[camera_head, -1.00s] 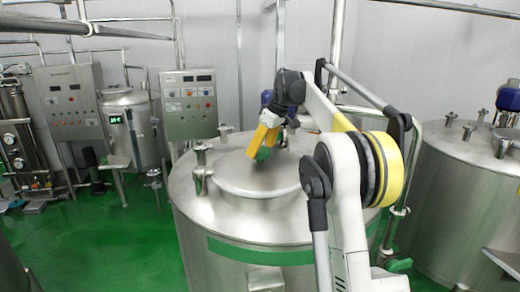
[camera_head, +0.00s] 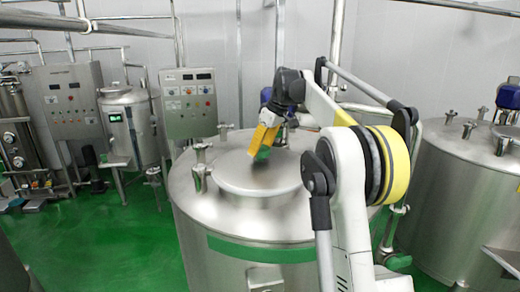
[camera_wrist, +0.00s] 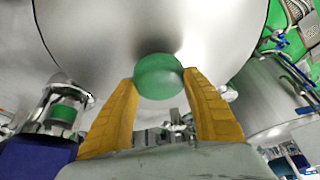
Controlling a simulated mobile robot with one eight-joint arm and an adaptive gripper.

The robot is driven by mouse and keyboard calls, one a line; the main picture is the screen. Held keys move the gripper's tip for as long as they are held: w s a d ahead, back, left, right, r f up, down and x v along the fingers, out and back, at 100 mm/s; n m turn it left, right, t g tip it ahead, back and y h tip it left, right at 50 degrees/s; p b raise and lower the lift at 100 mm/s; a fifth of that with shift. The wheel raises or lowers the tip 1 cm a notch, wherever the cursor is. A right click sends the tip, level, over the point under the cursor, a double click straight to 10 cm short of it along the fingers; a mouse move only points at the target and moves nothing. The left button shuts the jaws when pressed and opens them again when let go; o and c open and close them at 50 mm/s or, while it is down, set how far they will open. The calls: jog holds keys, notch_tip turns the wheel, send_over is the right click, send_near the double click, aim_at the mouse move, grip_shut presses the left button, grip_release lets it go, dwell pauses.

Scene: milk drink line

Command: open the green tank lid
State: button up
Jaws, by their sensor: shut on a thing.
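The green-banded steel tank (camera_head: 262,255) stands in the middle of the head view, with its round lid (camera_head: 240,183) lying flat on top. A green knob (camera_head: 263,153) is on the lid; it also shows in the wrist view (camera_wrist: 158,76). My gripper (camera_head: 266,148) has yellow fingers and reaches the knob from the far side of the lid. In the wrist view my gripper (camera_wrist: 162,88) has its two fingers on either side of the knob, shut on it. The lid's underside and hinge are not clear in these frames.
Steel clamps (camera_head: 200,180) stand up around the tank's rim. A second large tank (camera_head: 455,195) is on the right. Control panels (camera_head: 188,103) and a smaller tank (camera_head: 131,122) stand behind on the left. The green floor (camera_head: 110,240) is free at left.

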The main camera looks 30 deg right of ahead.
jog(key=shift+s+a+f, duration=0.2)
jog(key=shift+s, duration=0.3)
jog(key=s+a+m+b, duration=0.1)
jog(key=s+a+m, duration=0.1)
jog(key=s, duration=0.1)
jog(key=s+a+m+h+b, duration=0.1)
jog(key=s+a+m+b, duration=0.1)
jog(key=s+a+m+h+b, duration=0.1)
jog(key=s+a+m, duration=0.1)
jog(key=s, duration=0.1)
jog(key=shift+s+t+b, duration=0.3)
jog(key=shift+b, duration=0.1)
jog(key=s+a+m+h, duration=0.1)
jog(key=s+a+m, duration=0.1)
jog(key=a+m, duration=0.2)
jog(key=s+a+m+g+h, duration=0.1)
jog(key=s+a+m+h, duration=0.1)
jog(key=a, duration=0.6)
jog(key=shift+s+a+r+m+b, duration=0.2)
jog(key=shift+s+a+m+b, duration=0.25)
jog(key=shift+m, duration=0.45)
jog(key=shift+d, duration=0.1)
jog(key=o, duration=1.5)
jog(key=shift+w, duration=0.1)
jog(key=v, duration=1.2)
